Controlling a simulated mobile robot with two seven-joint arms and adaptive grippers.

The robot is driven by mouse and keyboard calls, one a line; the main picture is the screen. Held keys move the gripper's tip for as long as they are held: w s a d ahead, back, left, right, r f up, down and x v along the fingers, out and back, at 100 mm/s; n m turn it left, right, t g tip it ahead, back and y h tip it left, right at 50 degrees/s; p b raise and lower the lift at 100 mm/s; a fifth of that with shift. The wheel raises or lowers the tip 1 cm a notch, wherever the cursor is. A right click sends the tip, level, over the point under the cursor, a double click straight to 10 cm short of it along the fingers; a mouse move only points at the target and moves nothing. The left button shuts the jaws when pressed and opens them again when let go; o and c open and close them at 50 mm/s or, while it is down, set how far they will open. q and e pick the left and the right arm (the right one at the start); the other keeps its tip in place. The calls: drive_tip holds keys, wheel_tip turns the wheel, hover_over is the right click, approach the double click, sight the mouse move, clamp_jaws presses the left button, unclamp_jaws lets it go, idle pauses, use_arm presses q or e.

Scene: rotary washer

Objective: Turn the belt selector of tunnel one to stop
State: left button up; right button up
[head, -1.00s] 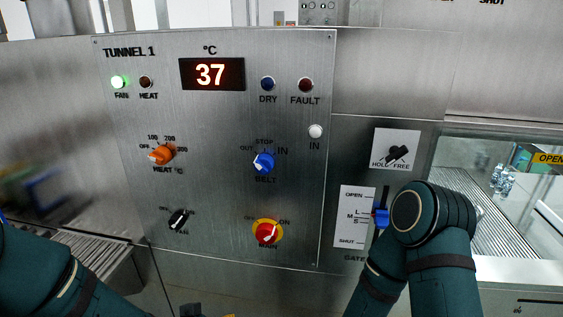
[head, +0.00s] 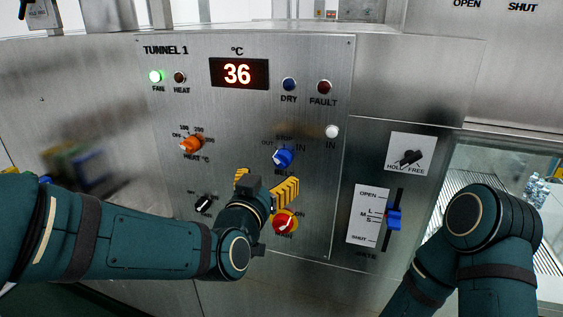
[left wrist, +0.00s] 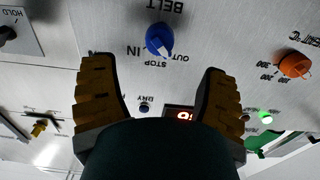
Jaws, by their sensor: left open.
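The belt selector is a blue knob (head: 283,158) on the steel tunnel 1 panel, labelled OUT, STOP and IN. Its white mark points up-left, toward the OUT side. The knob (left wrist: 158,40) also shows upside down in the left wrist view, beyond and roughly between my fingertips. My left gripper (head: 265,185) is open and empty, with ribbed yellow fingers, just below the knob in the head view. It seems apart from the knob. My right arm shows at the right, but its gripper is not visible.
The orange heat knob (head: 191,144), black fan knob (head: 204,203) and red-yellow knob (head: 284,223) are nearby. The display (head: 238,73) reads 36. A blue gate slider (head: 394,219) and hold/free knob (head: 410,158) are to the right, near my right arm.

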sight(279, 164)
use_arm(q)
drive_tip(key=x, duration=0.8)
drive_tip(key=c, duration=1.2)
